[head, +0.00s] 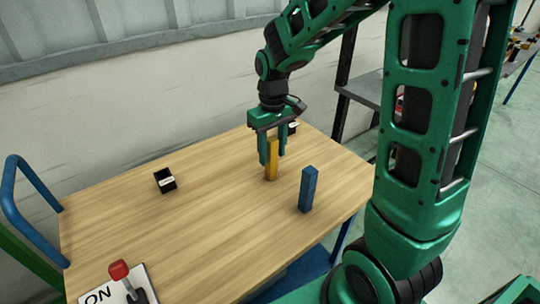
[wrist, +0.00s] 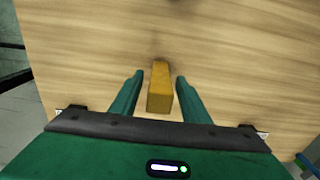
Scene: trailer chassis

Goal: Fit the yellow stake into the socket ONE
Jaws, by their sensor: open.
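The yellow stake (head: 271,160) stands upright on the wooden table. My gripper (head: 272,160) is above it, pointing down, with its fingers open on either side of the stake. In the wrist view the stake (wrist: 160,88) is between the two open fingers (wrist: 159,77), with a gap on each side. A small black block with a white label (head: 165,180) sits on the left part of the table. Another black block (head: 293,127) sits behind my gripper, partly hidden. The labels are too small to read, so I cannot tell which is socket ONE.
A blue stake (head: 308,190) stands upright right of the yellow one, near my arm. A red-knobbed lever (head: 119,271) on a plate marked ON is at the front left. The table (head: 215,225) is clear in the middle. A blue rail (head: 30,185) borders its left side.

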